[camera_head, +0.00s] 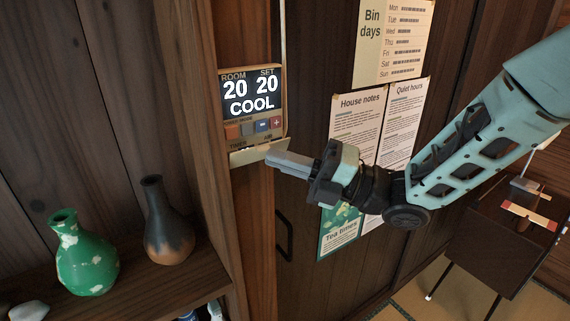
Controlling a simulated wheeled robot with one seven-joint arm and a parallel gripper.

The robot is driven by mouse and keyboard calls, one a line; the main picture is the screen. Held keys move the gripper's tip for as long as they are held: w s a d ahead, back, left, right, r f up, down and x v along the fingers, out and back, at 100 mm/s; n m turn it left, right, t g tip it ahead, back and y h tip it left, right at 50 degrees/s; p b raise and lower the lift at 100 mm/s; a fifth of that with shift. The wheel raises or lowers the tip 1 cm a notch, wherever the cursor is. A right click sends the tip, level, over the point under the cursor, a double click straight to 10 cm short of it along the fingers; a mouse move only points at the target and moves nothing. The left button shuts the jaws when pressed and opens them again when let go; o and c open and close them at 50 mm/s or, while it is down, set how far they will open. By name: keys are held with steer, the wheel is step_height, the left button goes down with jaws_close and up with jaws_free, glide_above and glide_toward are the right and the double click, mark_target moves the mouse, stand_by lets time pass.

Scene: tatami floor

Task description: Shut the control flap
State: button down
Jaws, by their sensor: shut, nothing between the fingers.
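The control unit (249,98) is mounted on the wooden post, with a lit display reading room 20, set 20, COOL. Small coloured buttons (262,126) show below the display. The control flap (246,154) hangs open at the bottom of the unit, sticking outward as a pale strip below the buttons. My gripper (270,157) comes in from the right, shut and empty. Its fingertips are at the right part of the flap and cover some of it. I cannot tell whether they touch it.
A green vase (84,258) and a dark brown vase (167,225) stand on the shelf at lower left. Paper notices (357,120) hang on the dark wall behind my arm. A dark small table (497,232) stands at right. The space below the flap is clear.

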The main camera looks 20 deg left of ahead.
steer(key=shift+w+a+r+m+t+h+b, duration=0.1)
steer(key=shift+r+m+t+h+b, duration=0.15)
steer(key=shift+r+m+h, duration=0.3)
steer(key=shift+w+a+r+m+t+h+b, duration=0.1)
steer(key=shift+r+m+t+h+b, duration=0.2)
steer(key=shift+m, duration=0.35)
steer(key=shift+w+a+f+h+b, duration=0.15)
steer(key=shift+f+h+b, duration=0.1)
steer(key=shift+b, duration=0.35)
steer(key=shift+r+b, duration=0.4)
